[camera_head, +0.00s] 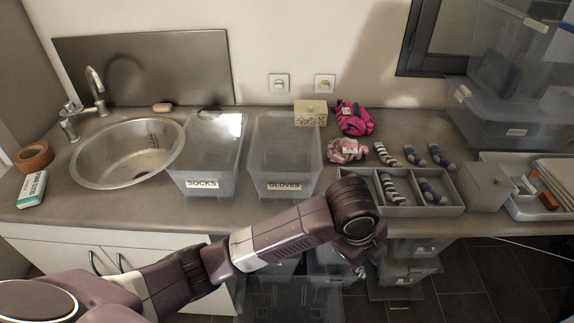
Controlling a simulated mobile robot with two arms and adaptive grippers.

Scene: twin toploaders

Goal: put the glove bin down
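The glove bin (284,160), a clear plastic box with a GLOVES label on its front, stands upright on the counter and looks empty. Just left of it stands a matching clear bin (206,155) labelled SOCKS. My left arm reaches across the front of the counter. Its gripper (361,268) hangs below the wrist, in front of the counter's front edge, right of the glove bin and apart from it. The fingers are small and dark, so I cannot tell whether they are open or shut. My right gripper is not in view.
A grey divided tray (403,210) holds striped socks. The sink (128,152) is at left. Clear bins (507,125) stack at right; more stand below the counter.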

